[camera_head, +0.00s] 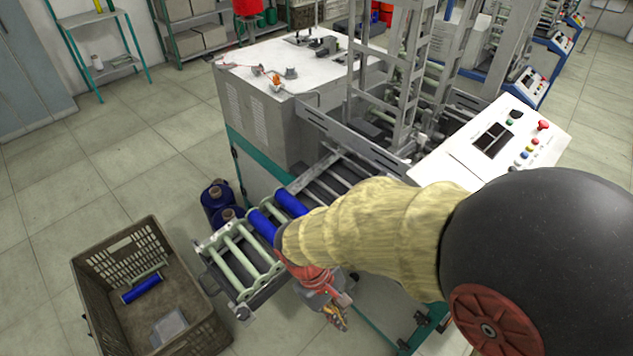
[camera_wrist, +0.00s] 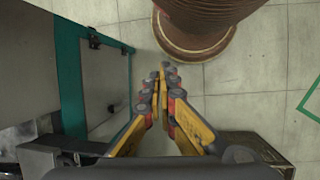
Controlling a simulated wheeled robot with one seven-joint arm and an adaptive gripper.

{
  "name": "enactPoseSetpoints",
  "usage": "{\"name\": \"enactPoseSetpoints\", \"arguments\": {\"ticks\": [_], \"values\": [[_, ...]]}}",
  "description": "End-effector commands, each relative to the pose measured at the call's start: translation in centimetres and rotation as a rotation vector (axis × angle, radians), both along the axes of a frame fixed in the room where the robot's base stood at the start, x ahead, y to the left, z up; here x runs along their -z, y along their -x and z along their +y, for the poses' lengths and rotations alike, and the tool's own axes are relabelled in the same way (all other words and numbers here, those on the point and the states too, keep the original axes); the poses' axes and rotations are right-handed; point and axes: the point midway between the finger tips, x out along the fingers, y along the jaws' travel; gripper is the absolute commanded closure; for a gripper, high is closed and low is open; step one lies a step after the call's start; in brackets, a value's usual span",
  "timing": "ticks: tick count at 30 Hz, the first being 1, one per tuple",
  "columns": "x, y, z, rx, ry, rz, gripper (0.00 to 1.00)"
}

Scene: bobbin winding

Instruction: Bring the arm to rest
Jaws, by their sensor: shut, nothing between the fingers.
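My gripper (camera_head: 338,318) hangs at the end of my bent arm, low in front of the winding machine and to the right of its bobbin rack. In the wrist view my gripper (camera_wrist: 161,70) has its yellow and grey fingers together at the tips, with nothing between them. Tiled floor shows beyond the fingertips. My sleeved arm hides part of the machine and the right end of the rack in the head view.
The winding machine (camera_head: 262,116) stands behind my arm, with a control panel (camera_head: 478,148) at right. Its rack (camera_head: 237,262) holds blue bobbins (camera_head: 290,202). A brown crate (camera_head: 100,262) with a blue bobbin (camera_head: 141,288) stands at lower left.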

Motion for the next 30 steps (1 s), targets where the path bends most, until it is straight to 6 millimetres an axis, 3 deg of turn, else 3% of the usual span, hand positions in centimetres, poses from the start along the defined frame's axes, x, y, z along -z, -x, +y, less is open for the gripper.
{"name": "enactPoseSetpoints", "arguments": {"ticks": [3,11,24,30], "values": [[-3.6,-0.1,-1.2,0.122,-0.104,-0.086,1.0],[-10.5,0.1,-4.2,0.352,-0.291,-0.278,1.0],[-21.6,1.4,-11.8,0.618,-0.444,-0.679,1.0],[-22.8,1.6,-13.7,0.677,-0.437,-0.74,1.0]]}}
